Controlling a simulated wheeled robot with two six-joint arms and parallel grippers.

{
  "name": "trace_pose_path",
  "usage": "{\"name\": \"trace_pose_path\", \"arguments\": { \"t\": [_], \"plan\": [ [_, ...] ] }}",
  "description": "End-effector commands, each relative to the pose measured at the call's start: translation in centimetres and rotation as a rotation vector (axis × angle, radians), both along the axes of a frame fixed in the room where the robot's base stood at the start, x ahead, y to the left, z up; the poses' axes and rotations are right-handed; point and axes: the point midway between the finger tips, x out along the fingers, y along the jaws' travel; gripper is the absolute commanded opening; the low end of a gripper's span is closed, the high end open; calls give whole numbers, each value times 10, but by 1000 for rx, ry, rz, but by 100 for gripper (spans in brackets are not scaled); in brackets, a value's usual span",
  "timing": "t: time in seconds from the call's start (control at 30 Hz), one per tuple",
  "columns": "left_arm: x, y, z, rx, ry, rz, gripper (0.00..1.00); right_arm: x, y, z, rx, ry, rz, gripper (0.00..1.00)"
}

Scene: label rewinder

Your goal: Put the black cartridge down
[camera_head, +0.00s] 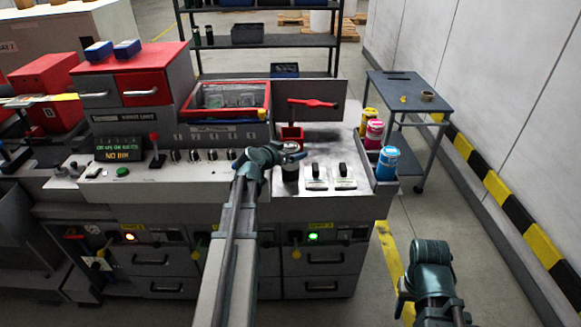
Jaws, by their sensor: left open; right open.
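A dark cylinder (290,172), which looks like the black cartridge, stands upright on the front of the machine's right-hand deck. My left gripper (297,155) is open at the top of this cylinder and partly covers it. I cannot tell whether its fingers touch it. My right gripper (405,295) is open and empty, low at the right over the floor, away from the machine.
Yellow (369,121), magenta (374,134) and cyan (387,163) cartridges stand along the deck's right edge. A red box (290,136) is just behind the dark cylinder. Two black switches (315,172) are right of it. A grey cart (405,92) stands behind right.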

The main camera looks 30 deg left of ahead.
Motion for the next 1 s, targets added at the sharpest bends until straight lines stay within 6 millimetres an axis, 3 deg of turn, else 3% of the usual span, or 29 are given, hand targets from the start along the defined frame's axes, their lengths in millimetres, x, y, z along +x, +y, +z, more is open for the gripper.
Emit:
{"name": "trace_pose_path", "arguments": {
  "t": [0.17, 0.7, 1.0],
  "plan": [
    [-1, 0, 1, 0, 0, 0, 98, 0, 0, 1, 0, 0, 0, 50],
    [-1, 0, 1, 0, 0, 0, 1, 0, 0, 1, 0, 0, 0, 50],
    [-1, 0, 1, -1, 0, 0, 0, 0, 0, 1, 0, 0, 0, 50]
  ]
}}
